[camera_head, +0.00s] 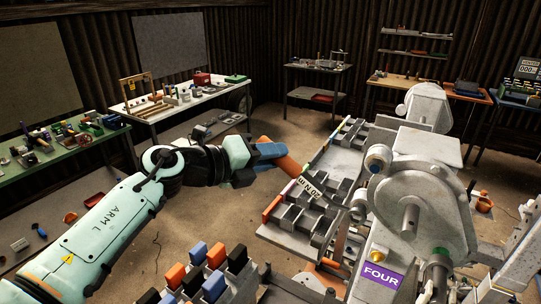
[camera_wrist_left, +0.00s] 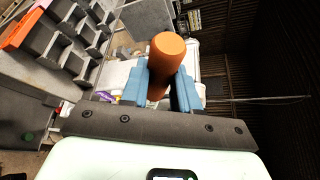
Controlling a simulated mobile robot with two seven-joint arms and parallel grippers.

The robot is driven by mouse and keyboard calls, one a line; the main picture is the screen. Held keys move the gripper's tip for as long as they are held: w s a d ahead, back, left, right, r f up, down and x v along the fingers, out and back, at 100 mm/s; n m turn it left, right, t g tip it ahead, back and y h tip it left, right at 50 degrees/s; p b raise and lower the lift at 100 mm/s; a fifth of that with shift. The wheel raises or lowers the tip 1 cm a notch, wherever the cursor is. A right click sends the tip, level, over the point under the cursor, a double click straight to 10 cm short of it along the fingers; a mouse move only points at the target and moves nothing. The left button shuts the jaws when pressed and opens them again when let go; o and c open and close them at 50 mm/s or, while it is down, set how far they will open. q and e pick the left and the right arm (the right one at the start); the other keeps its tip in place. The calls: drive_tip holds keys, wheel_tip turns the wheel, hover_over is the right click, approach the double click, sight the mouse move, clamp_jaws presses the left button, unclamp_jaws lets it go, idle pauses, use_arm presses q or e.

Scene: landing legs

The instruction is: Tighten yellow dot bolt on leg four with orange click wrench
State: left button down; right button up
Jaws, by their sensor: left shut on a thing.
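My left gripper (camera_head: 268,153) is shut on the orange handle of the click wrench (camera_head: 287,164). The handle also shows between the blue fingers of the left gripper (camera_wrist_left: 172,90) in the left wrist view (camera_wrist_left: 166,52). The wrench shaft, marked 20 N m, slopes down to the right towards the grey leg with a purple FOUR label (camera_head: 380,277). Its head end is near the leg's left side; I cannot tell whether it sits on a bolt. A bolt with a blue and pale yellowish ring (camera_head: 377,158) is higher on the leg. My right gripper is not in view.
A grey slotted rack (camera_head: 285,240) lies under and beside the wrench. Blue, orange and black blocks (camera_head: 212,257) stand at the front. A green bench (camera_head: 65,155) and a white bench (camera_head: 190,105) with tools line the left and back. Open floor lies between.

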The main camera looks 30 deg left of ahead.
use_arm(q)
drive_tip(key=shift+s, duration=0.15)
drive_tip(key=shift+s+a+b, duration=0.15)
drive_tip(key=shift+s+b, duration=0.15)
drive_tip(key=shift+s, duration=1.65)
